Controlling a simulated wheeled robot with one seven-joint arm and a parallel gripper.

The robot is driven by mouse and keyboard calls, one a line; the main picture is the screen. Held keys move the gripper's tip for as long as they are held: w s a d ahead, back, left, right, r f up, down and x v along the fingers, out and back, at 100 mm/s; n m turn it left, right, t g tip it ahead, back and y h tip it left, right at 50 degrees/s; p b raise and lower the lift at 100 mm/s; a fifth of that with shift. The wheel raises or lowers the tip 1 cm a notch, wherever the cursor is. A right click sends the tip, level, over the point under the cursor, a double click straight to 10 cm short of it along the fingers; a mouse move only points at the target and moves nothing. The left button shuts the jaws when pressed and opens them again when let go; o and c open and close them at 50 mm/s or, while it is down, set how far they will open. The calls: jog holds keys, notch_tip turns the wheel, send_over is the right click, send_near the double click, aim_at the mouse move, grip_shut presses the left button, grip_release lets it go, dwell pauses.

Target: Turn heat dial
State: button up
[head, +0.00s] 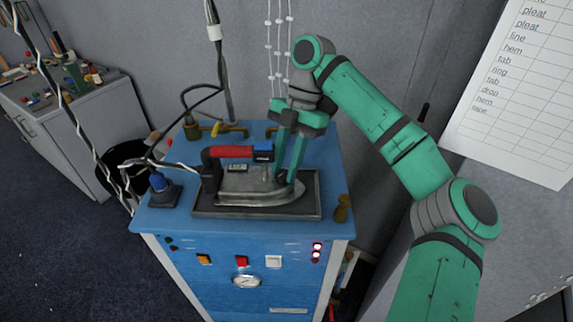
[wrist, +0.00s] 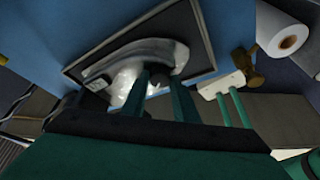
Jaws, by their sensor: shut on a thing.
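The iron (head: 250,188) has a silver body, a black and red handle and a blue part at the handle's front. It lies on a dark tray (head: 213,209) on the blue station. In the wrist view the iron (wrist: 140,58) is below my fingers. A small dark round knob, seemingly the heat dial (wrist: 159,73), sits between my fingertips. My gripper (head: 286,172) points down at the iron's front end, with its fingers closed around the dial (wrist: 158,79). The fingers partly hide the dial, and its markings cannot be read.
The blue station (head: 190,229) has switches and a gauge (head: 246,281) on its front. Brass fittings (head: 342,207) stand at its right corner and back. A blue-topped object (head: 158,186) stands at left. Cables hang behind the iron. A white roll (wrist: 286,38) shows in the wrist view.

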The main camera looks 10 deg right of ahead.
dwell(0.3)
jog(key=o, duration=1.1)
jog(key=shift+c, duration=0.2)
jog(key=shift+r, duration=0.1)
jog(key=v, duration=1)
jog(key=shift+r, duration=0.35)
jog(key=shift+d, duration=0.1)
